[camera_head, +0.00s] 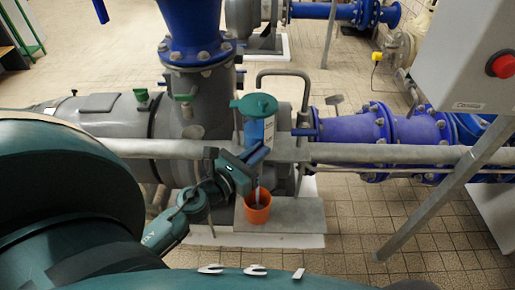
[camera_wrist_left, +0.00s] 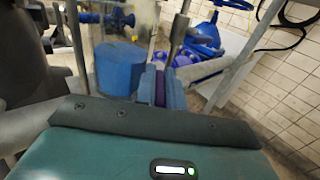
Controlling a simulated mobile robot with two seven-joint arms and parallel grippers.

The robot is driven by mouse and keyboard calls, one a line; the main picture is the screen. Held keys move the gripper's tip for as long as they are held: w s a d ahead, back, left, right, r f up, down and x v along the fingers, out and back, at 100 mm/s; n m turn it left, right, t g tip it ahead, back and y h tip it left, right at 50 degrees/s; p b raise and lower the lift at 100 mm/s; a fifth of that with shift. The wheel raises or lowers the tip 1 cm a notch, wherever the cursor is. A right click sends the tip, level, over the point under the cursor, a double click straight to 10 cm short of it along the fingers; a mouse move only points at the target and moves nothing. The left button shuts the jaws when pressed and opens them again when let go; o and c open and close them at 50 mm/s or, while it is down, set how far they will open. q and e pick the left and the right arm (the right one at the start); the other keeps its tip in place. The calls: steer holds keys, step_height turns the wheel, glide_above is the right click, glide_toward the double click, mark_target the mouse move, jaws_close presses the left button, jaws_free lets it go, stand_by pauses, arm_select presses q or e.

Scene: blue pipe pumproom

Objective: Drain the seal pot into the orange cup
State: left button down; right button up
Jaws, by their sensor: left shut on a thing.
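The seal pot (camera_head: 258,128) stands upright in front of the grey pump, with a green lid on top. In the left wrist view the seal pot (camera_wrist_left: 122,68) is a clear cylinder with blue liquid in its lower part. The orange cup (camera_head: 257,208) stands upright on the grey plinth below it. A thin pale vertical line shows between the gripper area and the cup's mouth. My left gripper (camera_head: 257,156) is just below the pot, above the cup. It is shut on a small purple-blue handle (camera_wrist_left: 160,82), mostly hidden between its blue fingers. My right gripper is out of view.
A grey horizontal rail (camera_head: 390,153) crosses in front of the pump and blue pipes (camera_head: 400,130). A grey box with a red button (camera_head: 500,64) hangs at upper right on a slanted post (camera_head: 440,203). Tiled floor (camera_head: 345,225) is clear right of the plinth.

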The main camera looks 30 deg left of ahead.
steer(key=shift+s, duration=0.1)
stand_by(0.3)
arm_select(q)
steer(key=c, duration=1.5)
jaws_free()
